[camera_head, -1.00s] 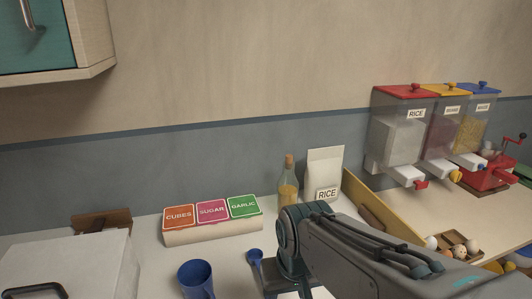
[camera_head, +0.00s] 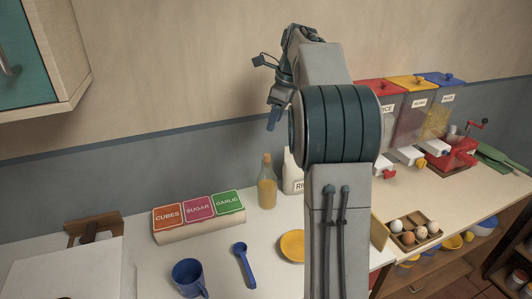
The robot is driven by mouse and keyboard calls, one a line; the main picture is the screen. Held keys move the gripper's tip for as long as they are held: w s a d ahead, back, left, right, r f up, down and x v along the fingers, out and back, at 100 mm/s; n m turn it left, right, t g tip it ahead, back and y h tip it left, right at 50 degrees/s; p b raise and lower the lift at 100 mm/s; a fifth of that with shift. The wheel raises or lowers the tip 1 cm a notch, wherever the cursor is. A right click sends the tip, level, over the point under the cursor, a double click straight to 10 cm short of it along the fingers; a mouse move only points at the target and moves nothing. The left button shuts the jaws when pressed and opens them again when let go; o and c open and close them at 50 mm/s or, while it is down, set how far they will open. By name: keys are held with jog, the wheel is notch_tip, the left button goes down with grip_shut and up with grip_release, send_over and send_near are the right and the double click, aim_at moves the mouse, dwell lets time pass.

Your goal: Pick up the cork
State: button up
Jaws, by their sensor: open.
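The cork (camera_head: 267,158) sits in the neck of a glass bottle (camera_head: 267,190) of yellow liquid, which stands upright on the counter near the wall. My gripper (camera_head: 274,120) is raised in the picture above the cork, with its fingers pointing down. It is open and apart from the cork, with nothing seen between the fingers. How far in front of or behind the cork it is, I cannot tell. One finger is largely hidden by the other parts of the hand.
A box with cubes, sugar and garlic labels (camera_head: 198,218) stands left of the bottle. A rice bag (camera_head: 292,172) is partly behind my arm. A blue mug (camera_head: 188,278), blue spoon (camera_head: 244,264) and yellow dish (camera_head: 292,246) lie in front. Dispensers (camera_head: 410,115) stand right.

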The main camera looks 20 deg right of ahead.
send_over(267, 155)
jog(key=s, duration=0.1)
jog(key=shift+m, duration=0.4)
notch_tip(267, 155, down, 8)
jog(key=shift+s+d+r, duration=0.15)
jog(key=x, duration=0.2)
jog(key=d+p+x, duration=0.1)
jog(key=x, duration=0.1)
jog(key=shift+f, duration=0.45)
jog(key=shift+a+f, duration=0.1)
jog(key=shift+f, duration=0.2)
grip_shut()
